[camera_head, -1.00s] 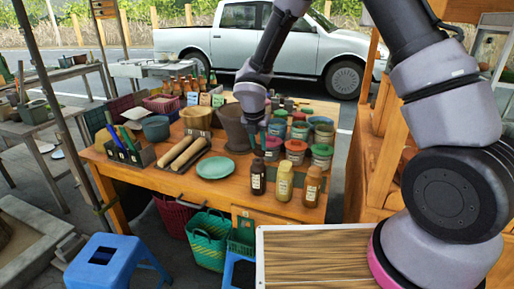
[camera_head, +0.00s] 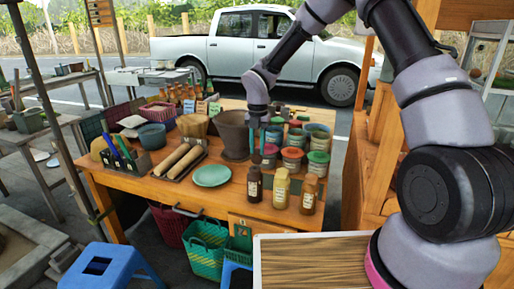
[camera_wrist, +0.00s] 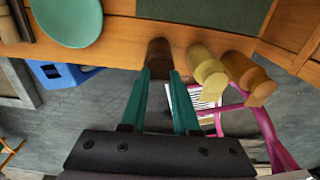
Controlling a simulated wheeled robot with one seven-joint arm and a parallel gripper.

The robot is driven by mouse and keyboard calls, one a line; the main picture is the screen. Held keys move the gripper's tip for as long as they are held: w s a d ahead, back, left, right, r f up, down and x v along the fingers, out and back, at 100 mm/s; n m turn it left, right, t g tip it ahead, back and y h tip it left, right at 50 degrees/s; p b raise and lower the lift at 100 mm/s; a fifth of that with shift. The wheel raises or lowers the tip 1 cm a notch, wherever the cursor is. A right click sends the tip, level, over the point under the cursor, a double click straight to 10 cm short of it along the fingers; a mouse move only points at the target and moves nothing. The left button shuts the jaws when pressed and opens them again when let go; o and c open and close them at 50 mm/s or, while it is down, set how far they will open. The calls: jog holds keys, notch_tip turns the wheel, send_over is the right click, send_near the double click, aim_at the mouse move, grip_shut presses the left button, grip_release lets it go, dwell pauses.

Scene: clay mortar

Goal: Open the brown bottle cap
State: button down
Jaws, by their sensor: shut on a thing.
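The dark brown bottle (camera_head: 254,187) stands upright at the front edge of the wooden table (camera_head: 222,205), leftmost in a row of three. A yellow bottle (camera_head: 281,188) and a lighter brown bottle (camera_head: 309,193) stand to its right. My gripper (camera_head: 257,152) points down above the dark bottle. In the wrist view, its green fingers (camera_wrist: 160,76) close in at the top of the dark brown bottle (camera_wrist: 158,52). It is shut on the brown cap there. The fingers hide most of the cap, and I cannot tell whether it is apart from the bottle.
Paint pots (camera_head: 292,158) stand close behind the bottles. A large brown pot (camera_head: 232,132) and a green plate (camera_head: 211,175) are to the left. A wooden cabinet (camera_head: 372,165) is at the right. The tabletop between the plate and dark bottle is bare.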

aim_at(258, 153)
jog(key=shift+s+d+f, duration=0.1)
jog(key=shift+s+f, duration=0.05)
jog(key=c, duration=0.6)
grip_release()
jog(key=shift+c, duration=0.2)
notch_tip(258, 153, up, 11)
jog(key=shift+w, duration=0.25)
